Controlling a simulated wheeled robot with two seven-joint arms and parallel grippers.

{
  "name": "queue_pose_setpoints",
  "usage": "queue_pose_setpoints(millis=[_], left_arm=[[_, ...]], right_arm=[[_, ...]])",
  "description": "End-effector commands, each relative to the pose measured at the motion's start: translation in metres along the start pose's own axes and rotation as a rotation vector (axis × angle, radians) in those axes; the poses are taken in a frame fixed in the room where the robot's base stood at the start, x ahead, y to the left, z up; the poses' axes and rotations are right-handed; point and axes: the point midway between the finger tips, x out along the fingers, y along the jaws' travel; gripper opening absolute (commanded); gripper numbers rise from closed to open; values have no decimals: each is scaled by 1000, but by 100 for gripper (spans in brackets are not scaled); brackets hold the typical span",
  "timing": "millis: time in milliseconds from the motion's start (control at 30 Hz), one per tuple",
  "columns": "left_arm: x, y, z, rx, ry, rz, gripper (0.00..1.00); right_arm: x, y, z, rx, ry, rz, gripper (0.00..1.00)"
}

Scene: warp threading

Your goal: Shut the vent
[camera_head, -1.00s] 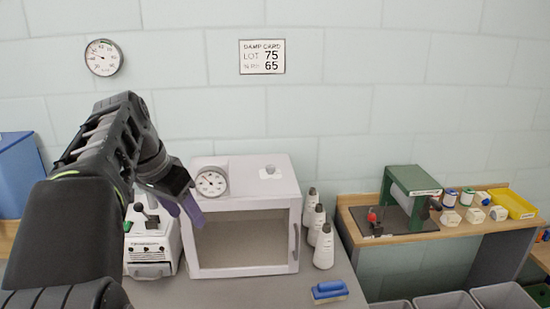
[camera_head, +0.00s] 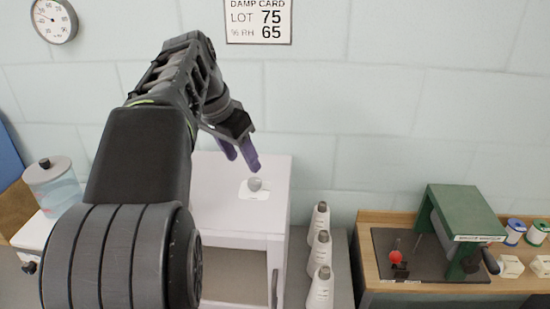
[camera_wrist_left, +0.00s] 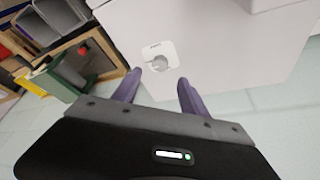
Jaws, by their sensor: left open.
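The vent is a round grey knob (camera_head: 255,184) on a small white plate on top of the white cabinet (camera_head: 222,215). It also shows in the left wrist view (camera_wrist_left: 160,63), just beyond my fingertips. My left gripper (camera_head: 240,163) is open and empty, with its two purple fingers pointing down, above and slightly left of the knob. In the left wrist view its fingertips (camera_wrist_left: 157,80) lie on either side of the knob's near edge, apart from it. I cannot tell the exact height gap. My right gripper is not in view.
A green press (camera_head: 462,220) stands on the wooden bench farther right. A clear lidded container (camera_head: 52,184) is at the left. A damp card (camera_head: 258,20) and a round gauge (camera_head: 54,20) hang on the wall.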

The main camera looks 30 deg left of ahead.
Motion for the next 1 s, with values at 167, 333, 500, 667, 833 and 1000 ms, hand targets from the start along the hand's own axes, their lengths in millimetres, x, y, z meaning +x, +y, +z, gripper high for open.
queue_pose_setpoints(millis=[167, 333, 500, 667, 833, 1000], left_arm=[[0, 0, 0, 0, 0, 0, 51], [0, 0, 0, 0, 0, 0, 51], [4, 0, 0, -1, -1, 0, 51], [20, 0, 0, -2, -3, -1, 51], [47, -1, 0, -3, -3, 0, 51], [69, -1, 0, -1, -2, -1, 51]], right_arm=[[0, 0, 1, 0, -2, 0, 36], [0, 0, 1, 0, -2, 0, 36], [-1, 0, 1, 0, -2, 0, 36], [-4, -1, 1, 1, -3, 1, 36], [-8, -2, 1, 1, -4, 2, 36], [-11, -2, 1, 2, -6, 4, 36]])
